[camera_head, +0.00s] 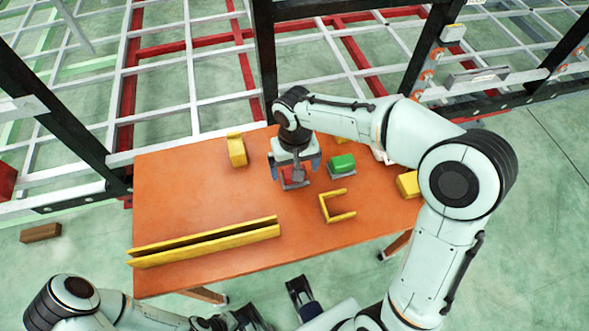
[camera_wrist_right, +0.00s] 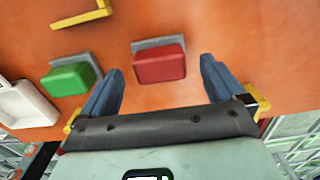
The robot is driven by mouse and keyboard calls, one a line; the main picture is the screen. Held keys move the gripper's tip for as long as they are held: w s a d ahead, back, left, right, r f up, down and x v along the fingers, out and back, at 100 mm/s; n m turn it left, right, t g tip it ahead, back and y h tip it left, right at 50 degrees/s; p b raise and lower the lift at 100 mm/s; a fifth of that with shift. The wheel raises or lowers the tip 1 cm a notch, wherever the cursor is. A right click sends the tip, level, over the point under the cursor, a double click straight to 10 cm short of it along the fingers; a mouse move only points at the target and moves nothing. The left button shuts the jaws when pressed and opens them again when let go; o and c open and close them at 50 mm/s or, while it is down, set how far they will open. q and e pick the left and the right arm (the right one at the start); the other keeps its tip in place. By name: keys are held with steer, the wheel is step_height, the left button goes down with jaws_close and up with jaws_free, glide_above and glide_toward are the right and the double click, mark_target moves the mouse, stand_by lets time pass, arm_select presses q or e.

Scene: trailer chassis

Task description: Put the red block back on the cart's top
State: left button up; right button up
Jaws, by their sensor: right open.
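The red block (camera_wrist_right: 159,65) lies on the orange cart top (camera_head: 190,195) beside a grey piece. In the head view the red block (camera_head: 294,183) is partly hidden by my right gripper (camera_head: 296,172), which points down over it. In the right wrist view my right gripper (camera_wrist_right: 162,88) is open, with the red block between and slightly beyond its blue-grey fingertips. No finger visibly touches the block. My left arm comes in at the bottom left of the head view. Dark parts show near its end, but its finger state is unclear.
A green block (camera_head: 342,162) with a grey piece stands just right of the red one. A yellow bracket (camera_head: 338,204), a long yellow channel (camera_head: 205,241) and a yellow block (camera_head: 237,150) lie on the cart. The trailer frame (camera_head: 190,60) stands behind. The cart's left-middle is clear.

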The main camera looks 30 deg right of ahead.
step_height(320, 180, up, 9)
steer(key=p, duration=0.1)
stand_by(0.7)
